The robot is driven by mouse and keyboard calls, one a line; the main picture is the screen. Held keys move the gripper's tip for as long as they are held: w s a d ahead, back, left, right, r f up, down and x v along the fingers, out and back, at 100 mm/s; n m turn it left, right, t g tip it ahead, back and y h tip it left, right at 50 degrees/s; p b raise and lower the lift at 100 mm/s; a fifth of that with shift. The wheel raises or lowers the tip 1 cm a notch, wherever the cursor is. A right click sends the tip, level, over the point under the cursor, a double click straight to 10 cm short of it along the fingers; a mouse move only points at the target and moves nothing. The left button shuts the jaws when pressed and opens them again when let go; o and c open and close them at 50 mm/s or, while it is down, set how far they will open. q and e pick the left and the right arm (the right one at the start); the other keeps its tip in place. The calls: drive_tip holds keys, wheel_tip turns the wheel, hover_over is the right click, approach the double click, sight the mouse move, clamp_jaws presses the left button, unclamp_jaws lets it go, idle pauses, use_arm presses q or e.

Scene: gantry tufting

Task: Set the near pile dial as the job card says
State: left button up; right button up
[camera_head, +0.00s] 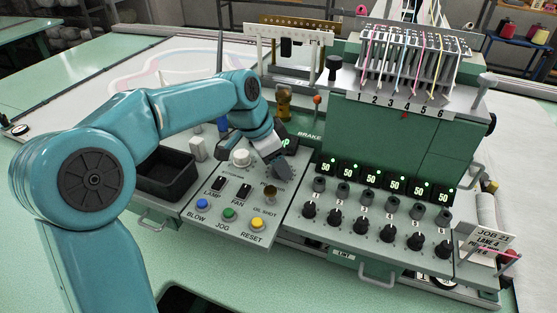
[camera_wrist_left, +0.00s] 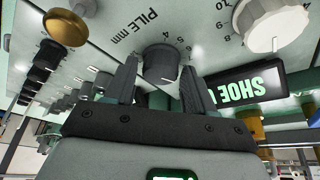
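The pile dial (camera_wrist_left: 160,64) is a dark grey knob beside the print "PILE mm" on a pale panel in the left wrist view. Numbers ring it. My left gripper (camera_wrist_left: 162,82) has one finger on each side of the knob, with what looks like a narrow gap at each finger. In the head view my left gripper (camera_head: 274,168) reaches down over the control panel and hides the dial. My right gripper is not in view.
A white knob (camera_head: 240,158) is close to the left gripper, and a brass button (camera_head: 270,197) lies just in front. Switches and coloured buttons fill the near panel. A black tray (camera_head: 168,180) is to the left; several black lane knobs (camera_head: 361,228) are to the right.

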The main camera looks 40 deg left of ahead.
use_arm(q)
drive_tip(key=c, duration=0.7)
drive_tip(key=shift+d+n+t+y+b, duration=0.1)
drive_tip(key=shift+n+t+y+b, duration=0.3)
drive_tip(key=shift+n, duration=0.8)
drive_tip(key=n+y, duration=0.1)
drive_tip(key=n, duration=0.2)
drive_tip(key=shift+r, duration=0.1)
drive_tip(key=o, duration=1.1)
